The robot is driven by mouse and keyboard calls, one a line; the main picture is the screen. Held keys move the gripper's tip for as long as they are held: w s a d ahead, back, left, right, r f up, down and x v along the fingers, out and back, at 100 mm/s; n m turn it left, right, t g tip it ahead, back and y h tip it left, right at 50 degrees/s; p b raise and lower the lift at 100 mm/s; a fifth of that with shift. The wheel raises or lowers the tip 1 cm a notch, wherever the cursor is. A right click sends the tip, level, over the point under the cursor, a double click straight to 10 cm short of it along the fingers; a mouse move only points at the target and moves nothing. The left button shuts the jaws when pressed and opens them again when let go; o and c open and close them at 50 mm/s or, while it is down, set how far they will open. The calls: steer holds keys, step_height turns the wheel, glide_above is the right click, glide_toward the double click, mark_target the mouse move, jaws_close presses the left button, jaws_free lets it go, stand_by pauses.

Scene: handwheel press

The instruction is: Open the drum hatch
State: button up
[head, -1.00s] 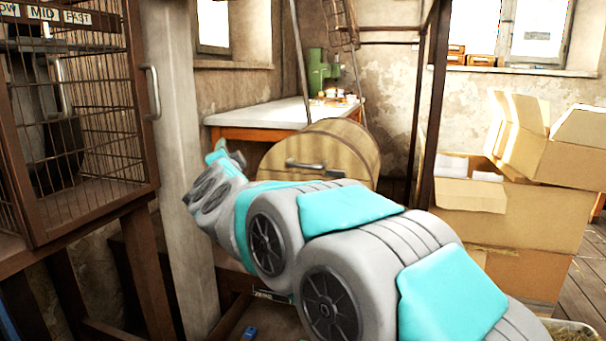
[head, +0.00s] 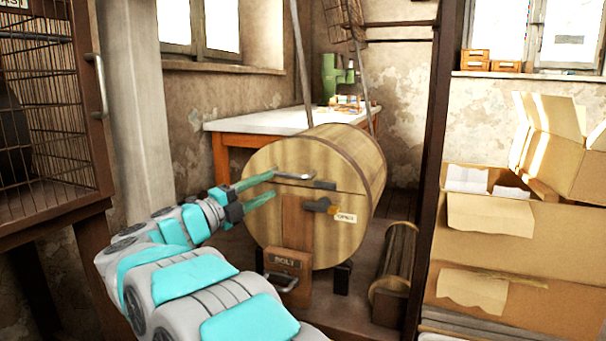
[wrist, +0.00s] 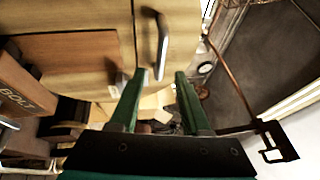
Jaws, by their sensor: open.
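The wooden drum (head: 345,215) lies on its side with its round end facing me. A metal handle (head: 294,175) sits on the upper part of that end; it also shows in the wrist view (wrist: 162,45).
A wire cage (head: 60,130) and a pale post (head: 138,100) stand at the left. A white-topped table (head: 265,118) is behind the drum. A dark upright (head: 436,150) and cardboard boxes (head: 520,240) are at the right. A wooden roller (head: 398,255) lies beside the drum.

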mark_target(288, 175)
steer(key=x, duration=0.7)
steer(key=shift+w+d+r, duration=0.1)
steer(key=shift+w+d, duration=0.15)
steer(key=shift+w, duration=0.05)
jaws_close()
stand_by(1.2)
